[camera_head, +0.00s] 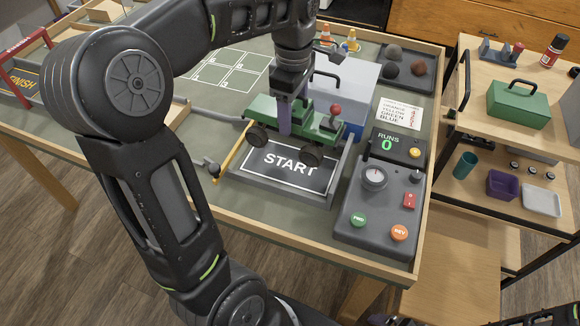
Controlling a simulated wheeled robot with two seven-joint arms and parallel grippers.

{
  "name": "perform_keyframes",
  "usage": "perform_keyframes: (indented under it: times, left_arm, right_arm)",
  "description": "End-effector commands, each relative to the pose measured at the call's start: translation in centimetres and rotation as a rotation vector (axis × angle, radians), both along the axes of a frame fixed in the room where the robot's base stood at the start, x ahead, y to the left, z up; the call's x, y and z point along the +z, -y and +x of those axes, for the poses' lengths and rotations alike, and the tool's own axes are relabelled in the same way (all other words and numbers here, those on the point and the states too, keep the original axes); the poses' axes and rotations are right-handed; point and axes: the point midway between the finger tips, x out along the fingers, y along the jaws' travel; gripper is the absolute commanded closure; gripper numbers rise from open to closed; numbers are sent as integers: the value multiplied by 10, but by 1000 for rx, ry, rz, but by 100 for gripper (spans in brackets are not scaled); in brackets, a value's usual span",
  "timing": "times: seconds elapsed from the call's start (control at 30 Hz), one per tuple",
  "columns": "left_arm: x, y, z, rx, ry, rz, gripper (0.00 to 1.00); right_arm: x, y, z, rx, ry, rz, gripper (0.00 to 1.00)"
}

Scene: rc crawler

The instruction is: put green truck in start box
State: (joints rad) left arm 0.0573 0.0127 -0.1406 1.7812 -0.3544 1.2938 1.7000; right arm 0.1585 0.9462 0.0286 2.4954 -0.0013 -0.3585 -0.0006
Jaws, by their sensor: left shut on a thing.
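The green truck (262,108) with dark wheels is held side-on over the back part of the start box (270,186). The start box is a shallow grey tray with a black pad marked START. My left gripper (285,118) points down from above and is shut on the truck's middle. The truck's wheels overlap the back of the START pad in the picture. I cannot tell whether they touch it or hang just above. My right gripper does not show.
A control panel (376,212) with buttons and a dial stands right of the start box. A raised yellow bar (231,150) is at its left edge. A grey-blue box (345,85) stands behind the truck. A red finish gate (28,44) is far left.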

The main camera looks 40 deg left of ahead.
Motion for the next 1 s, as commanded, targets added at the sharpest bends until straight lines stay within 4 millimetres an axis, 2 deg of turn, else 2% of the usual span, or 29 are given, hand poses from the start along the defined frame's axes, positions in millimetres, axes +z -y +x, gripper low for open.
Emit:
perform_keyframes:
  times: [0.13,0.47,0.57,0.8,1.0]
  left_arm:
    - [-2,-2,1,67,3,1,100]
    - [-3,-2,1,71,2,1,100]
    - [-12,-2,1,70,-1,1,100]
    - [-47,-2,1,69,-1,1,100]
    - [-52,-2,1,69,3,2,100]
  right_arm:
    - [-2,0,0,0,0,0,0]
    - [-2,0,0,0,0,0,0]
    - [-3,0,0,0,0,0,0]
    - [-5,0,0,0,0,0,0]
    - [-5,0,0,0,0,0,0]
